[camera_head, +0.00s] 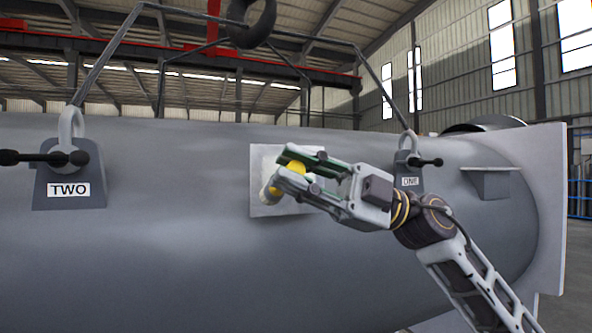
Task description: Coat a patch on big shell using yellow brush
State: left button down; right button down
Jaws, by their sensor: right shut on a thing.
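The big grey shell (150,235) lies across the whole view. A lighter, square patch (262,165) is on its side near the middle. My right gripper (285,170) comes in from the right and is shut on the yellow brush (296,166). I cannot tell whether the brush touches the surface. The gripper hides the right part of the patch. My left gripper is not in view.
Lifting lugs labelled TWO (70,175) and ONE (409,170) stand on the shell, with sling bars running up to a dark hook ring (251,22). A flat end flange (550,205) and a small bracket (490,182) are at the right.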

aim_at(270, 196)
jog(key=shift+w, duration=0.15)
jog(key=shift+w+a+p, duration=0.2)
jog(key=shift+w+a, duration=0.1)
jog(key=shift+w, duration=0.6)
jog(key=shift+w+a+p, duration=0.2)
jog(key=shift+w+a, duration=0.1)
jog(key=shift+w, duration=0.6)
jog(key=shift+w+a+p, duration=0.2)
jog(key=shift+w+a, duration=0.1)
jog(key=shift+w, duration=0.6)
jog(key=shift+w+a+p, duration=0.2)
jog(key=shift+w+p, duration=0.2)
jog(key=shift+w, duration=0.25)
jog(key=shift+d, duration=0.1)
jog(key=shift+w+d, duration=0.25)
jog(key=shift+d, duration=0.55)
jog(key=shift+w+d, duration=0.2)
jog(key=shift+d, duration=0.55)
jog(key=shift+d, duration=0.15)
